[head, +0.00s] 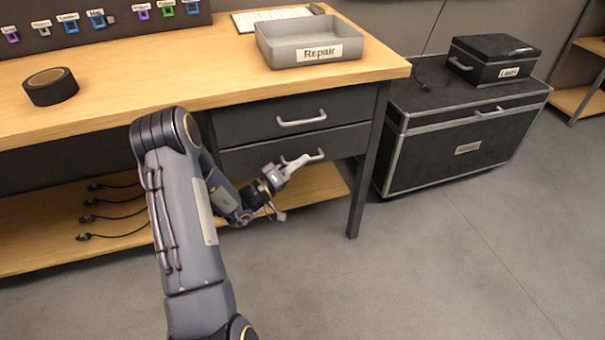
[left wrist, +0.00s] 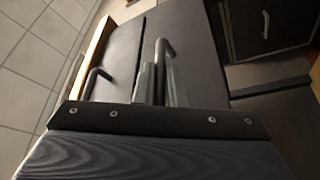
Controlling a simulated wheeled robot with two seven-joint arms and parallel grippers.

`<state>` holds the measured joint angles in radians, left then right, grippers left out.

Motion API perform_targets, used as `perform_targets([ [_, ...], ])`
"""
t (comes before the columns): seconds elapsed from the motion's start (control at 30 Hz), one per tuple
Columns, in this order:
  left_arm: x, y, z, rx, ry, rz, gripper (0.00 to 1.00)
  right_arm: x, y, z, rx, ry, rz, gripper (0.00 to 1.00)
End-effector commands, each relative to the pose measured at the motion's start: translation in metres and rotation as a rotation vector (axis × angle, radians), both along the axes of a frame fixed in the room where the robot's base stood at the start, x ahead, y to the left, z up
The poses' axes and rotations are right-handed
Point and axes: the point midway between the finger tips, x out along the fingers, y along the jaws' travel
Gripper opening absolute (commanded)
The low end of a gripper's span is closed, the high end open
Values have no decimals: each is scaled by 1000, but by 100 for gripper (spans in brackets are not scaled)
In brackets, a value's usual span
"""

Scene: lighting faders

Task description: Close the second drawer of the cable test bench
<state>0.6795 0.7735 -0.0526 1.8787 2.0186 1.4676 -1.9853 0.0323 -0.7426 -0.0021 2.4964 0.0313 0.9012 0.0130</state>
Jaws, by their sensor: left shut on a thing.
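The cable test bench (head: 185,88) has two dark drawers under the right part of its wooden top. The second drawer (head: 240,158) is the lower one, below the top drawer (head: 245,118). Its front looks about flush with the top drawer's front; a small gap cannot be told. My left gripper (head: 298,164) is at the second drawer's bar handle (head: 318,155), shut on it. In the left wrist view the fingers (left wrist: 166,85) are around that handle (left wrist: 163,48), and the top drawer's handle (left wrist: 98,78) shows to the left. My right gripper is not in view.
A grey "Repair" tray (head: 345,50) and black tape roll (head: 50,87) sit on the bench top. A bench leg (head: 366,170) and black case (head: 460,140) stand right of the drawers. Cables lie on the lower shelf (head: 40,235). The floor in front is clear.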

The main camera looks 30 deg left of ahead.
Motion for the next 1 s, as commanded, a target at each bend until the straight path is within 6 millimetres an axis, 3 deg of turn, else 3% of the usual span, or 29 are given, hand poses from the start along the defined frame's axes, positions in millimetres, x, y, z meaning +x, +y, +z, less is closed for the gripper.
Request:
perform_targets([
  [0.33, 5, 7, 0, -2, 2, 5, 0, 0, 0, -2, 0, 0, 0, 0],
  [0.37, 5, 7, 0, 0, 3, 6, 15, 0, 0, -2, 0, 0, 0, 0],
  [0.5, 5, 6, 0, -1, 2, 4, 33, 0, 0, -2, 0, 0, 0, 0],
  [0.83, 1, 7, -1, -1, 4, 2, 33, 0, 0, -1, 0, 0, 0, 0],
  [1.0, -20, 16, -5, -3, 6, 5, 33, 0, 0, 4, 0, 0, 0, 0],
])
